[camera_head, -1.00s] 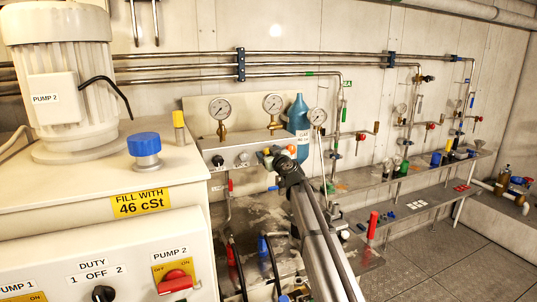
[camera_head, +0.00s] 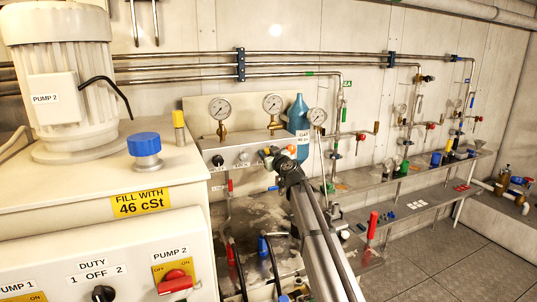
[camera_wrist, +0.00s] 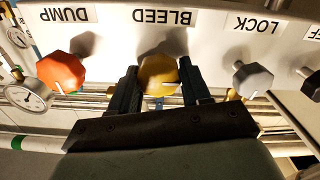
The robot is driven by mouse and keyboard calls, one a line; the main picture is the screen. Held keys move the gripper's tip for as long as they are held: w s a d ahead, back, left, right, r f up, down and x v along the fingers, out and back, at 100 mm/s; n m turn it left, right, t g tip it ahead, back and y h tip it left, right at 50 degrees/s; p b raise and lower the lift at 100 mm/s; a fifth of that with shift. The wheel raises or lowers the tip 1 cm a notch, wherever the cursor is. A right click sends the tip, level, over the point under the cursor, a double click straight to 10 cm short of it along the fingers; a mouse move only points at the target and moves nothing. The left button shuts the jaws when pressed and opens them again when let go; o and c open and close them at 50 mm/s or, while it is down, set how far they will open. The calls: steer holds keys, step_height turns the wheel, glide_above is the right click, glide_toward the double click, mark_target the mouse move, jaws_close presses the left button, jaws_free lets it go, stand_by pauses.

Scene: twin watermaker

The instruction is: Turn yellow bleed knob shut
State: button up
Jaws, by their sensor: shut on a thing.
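The yellow bleed knob (camera_wrist: 159,76) sits under the BLEED label in the wrist view, upside down there.
An orange DUMP knob (camera_wrist: 62,72) and a grey LOCK knob (camera_wrist: 252,79) flank the bleed knob closely. Gauges (camera_head: 273,104) and a blue bottle (camera_head: 299,124) stand above the panel. The pump unit (camera_head: 100,190) fills the left.

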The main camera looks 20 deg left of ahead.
steer(key=m, duration=0.9)
steer(key=shift+w+d+m, duration=0.1)
steer(key=shift+m, duration=0.2)
steer(key=m, duration=0.4)
steer(key=shift+w+d+f+m, duration=0.1)
steer(key=shift+f+m, duration=0.05)
steer(key=shift+m, duration=1.85)
steer(key=o, duration=1)
steer(key=shift+d, duration=0.1)
